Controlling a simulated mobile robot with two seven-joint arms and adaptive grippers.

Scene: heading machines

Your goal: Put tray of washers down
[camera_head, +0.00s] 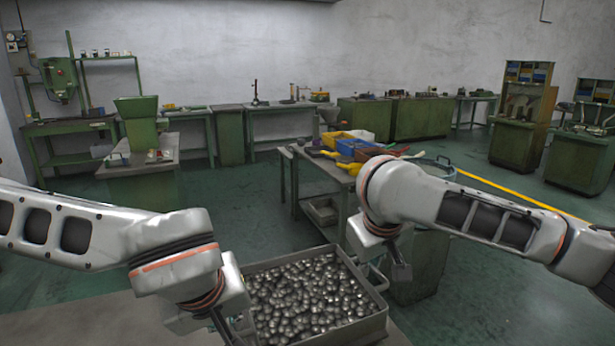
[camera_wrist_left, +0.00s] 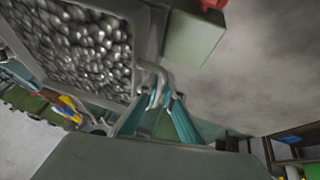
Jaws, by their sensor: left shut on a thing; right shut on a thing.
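The grey metal tray of washers (camera_head: 352,331) is at the bottom centre of the head view, filled with many shiny metal pieces. It looks about level. My left gripper (camera_head: 236,322) is at its left side, partly hidden by my own wrist. In the left wrist view my left gripper (camera_wrist_left: 160,104) is shut on a handle of the tray (camera_wrist_left: 137,62). My right gripper (camera_head: 388,268) is at the tray's right side, shut on the handle there, its fingertips partly hidden. I cannot tell whether the tray touches the surface beneath it.
A grey work surface (camera_head: 130,322) lies at the lower left, bare where visible. A green machine table (camera_head: 140,172) is at the left. Open green floor (camera_head: 240,222) lies between.

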